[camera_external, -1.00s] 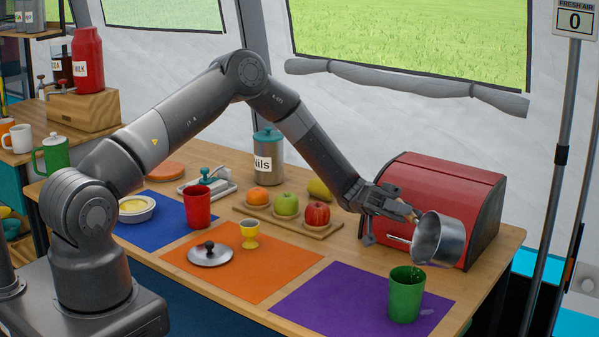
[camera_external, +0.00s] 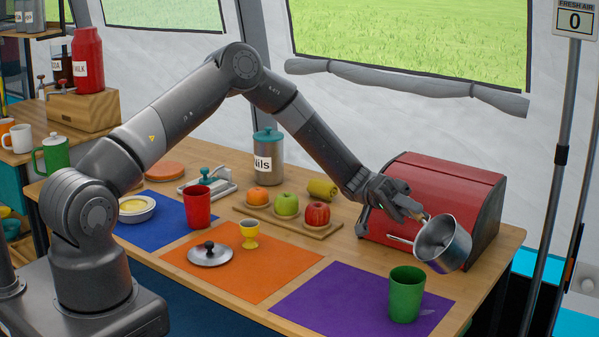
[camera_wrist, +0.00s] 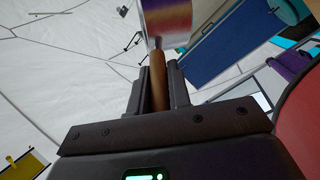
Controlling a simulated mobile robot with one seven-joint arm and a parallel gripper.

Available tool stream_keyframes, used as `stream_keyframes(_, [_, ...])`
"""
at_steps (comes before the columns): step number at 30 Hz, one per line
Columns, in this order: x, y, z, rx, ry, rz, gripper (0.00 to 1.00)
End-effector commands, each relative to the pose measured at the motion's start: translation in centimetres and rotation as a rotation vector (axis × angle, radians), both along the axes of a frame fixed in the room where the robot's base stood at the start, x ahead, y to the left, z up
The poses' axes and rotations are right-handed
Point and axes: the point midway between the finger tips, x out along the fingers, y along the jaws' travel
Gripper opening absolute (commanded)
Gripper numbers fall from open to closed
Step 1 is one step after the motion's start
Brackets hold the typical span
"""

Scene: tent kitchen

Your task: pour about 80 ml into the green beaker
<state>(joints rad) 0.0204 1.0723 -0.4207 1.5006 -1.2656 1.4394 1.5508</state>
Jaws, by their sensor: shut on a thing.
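The green beaker (camera_external: 405,296) stands upright on the purple mat (camera_external: 335,303) at the front right of the table. My gripper (camera_external: 414,213) is shut on the handle of a small metal saucepan (camera_external: 446,245). The saucepan is in the air above and to the right of the beaker, tilted with its opening partly toward the camera. No stream shows between pan and beaker. In the wrist view the brown handle (camera_wrist: 157,82) lies between the fingers, and part of the pan (camera_wrist: 178,20) shows beyond. The level inside the beaker cannot be seen.
A red bread bin (camera_external: 435,190) stands close behind my gripper. A fruit board (camera_external: 325,231), an orange mat (camera_external: 255,281) with a lid (camera_external: 211,254) and yellow egg cup (camera_external: 250,235), and a red cup (camera_external: 198,206) are to the left. The purple mat is otherwise mostly clear.

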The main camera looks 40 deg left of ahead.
Motion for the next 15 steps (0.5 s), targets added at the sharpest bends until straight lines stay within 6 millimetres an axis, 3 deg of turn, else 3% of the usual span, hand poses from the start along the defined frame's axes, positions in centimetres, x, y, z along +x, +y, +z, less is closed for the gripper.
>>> stream_keyframes(11, [1.0,-1.1,-0.3,0.129,0.133,-0.001,0.0])
stream_keyframes(15, [2.0,-2.0,-1.8,0.193,0.2,-0.002,0.0])
